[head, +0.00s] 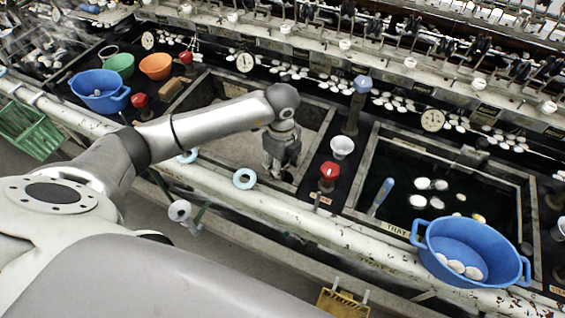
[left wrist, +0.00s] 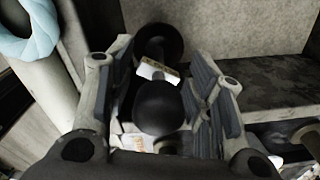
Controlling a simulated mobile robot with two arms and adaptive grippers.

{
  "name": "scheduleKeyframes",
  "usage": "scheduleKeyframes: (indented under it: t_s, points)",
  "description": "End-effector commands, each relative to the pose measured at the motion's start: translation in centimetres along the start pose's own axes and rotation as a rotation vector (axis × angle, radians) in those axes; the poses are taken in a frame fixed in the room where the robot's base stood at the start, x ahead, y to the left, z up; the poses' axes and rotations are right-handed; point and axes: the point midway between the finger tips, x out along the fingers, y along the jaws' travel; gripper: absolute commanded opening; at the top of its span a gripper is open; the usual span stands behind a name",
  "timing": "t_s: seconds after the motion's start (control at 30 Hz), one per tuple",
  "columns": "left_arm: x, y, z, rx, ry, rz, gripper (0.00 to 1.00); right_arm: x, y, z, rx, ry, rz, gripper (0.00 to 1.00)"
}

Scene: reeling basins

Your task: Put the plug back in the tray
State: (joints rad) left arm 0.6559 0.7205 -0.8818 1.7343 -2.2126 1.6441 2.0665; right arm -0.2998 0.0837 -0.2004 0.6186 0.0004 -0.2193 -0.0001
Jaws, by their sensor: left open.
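My left gripper (head: 277,168) points down over the pale, empty-looking basin (head: 225,125) in the middle of the head view. In the left wrist view its two fingers (left wrist: 162,78) are spread. A black rounded knob (left wrist: 158,108), which looks like the plug, shows between them; I cannot tell if they touch it. A white tag (left wrist: 158,72) lies just beyond the knob, and a dark round disc (left wrist: 160,43) lies past the tag. The plug cannot be made out in the head view. A "TRAY" label (head: 395,229) is on the right basin's front rim; no separate tray is clear.
A dark water-filled basin (head: 405,165) with white cocoons is at right, a blue tub (head: 468,245) at its front. A red knob (head: 329,172) and white cup (head: 342,147) stand between basins. A pale blue ring (head: 244,179) is on the front rail.

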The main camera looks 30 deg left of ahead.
Motion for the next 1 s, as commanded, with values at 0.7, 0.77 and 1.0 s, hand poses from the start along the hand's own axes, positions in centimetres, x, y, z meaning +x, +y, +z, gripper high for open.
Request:
scheduleKeyframes:
  t_s: [0.7, 0.77, 1.0]
  points:
    - [-11.6, -0.2, 0.0, 0.000, 0.000, -0.004, 0.51, 0.0, -0.3, -0.1, 0.001, 0.001, -0.003, 0.40]
    - [-11.8, -0.2, 0.0, 0.000, 0.000, -0.003, 0.51, 0.0, -0.3, -0.1, 0.002, 0.001, -0.003, 0.40]
    - [-11.9, -0.1, 0.0, 0.000, 0.001, -0.002, 0.51, 0.0, -0.3, -0.1, 0.001, 0.001, -0.003, 0.40]
